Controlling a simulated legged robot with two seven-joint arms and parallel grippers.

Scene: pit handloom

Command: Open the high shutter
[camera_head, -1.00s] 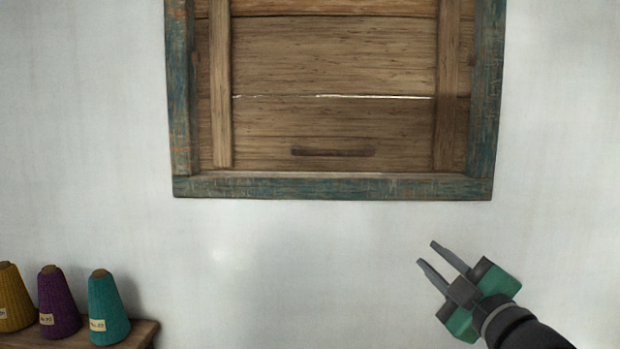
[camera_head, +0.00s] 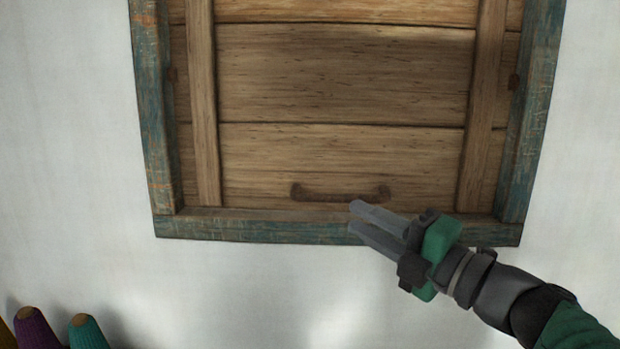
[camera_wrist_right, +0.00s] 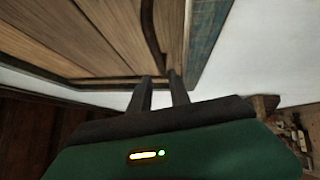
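The high shutter (camera_head: 345,75) is made of wooden planks inside a worn blue-green frame (camera_head: 330,230). It looks closed within that frame. A dark bar handle (camera_head: 340,193) runs across its lowest plank. My right gripper (camera_head: 354,217) is open, its two fingers apart and empty, just below and right of the handle's middle, in front of the frame's bottom rail. In the right wrist view the fingertips (camera_wrist_right: 159,76) are close to one end of the handle (camera_wrist_right: 152,38). I cannot tell whether they touch it. My left gripper is not in view.
Yarn cones, one purple (camera_head: 35,328) and one teal (camera_head: 87,332), stand at the lower left, well away from my arm. The white wall (camera_head: 230,290) below the shutter is bare. In the right wrist view, small clutter (camera_wrist_right: 292,135) shows at the right.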

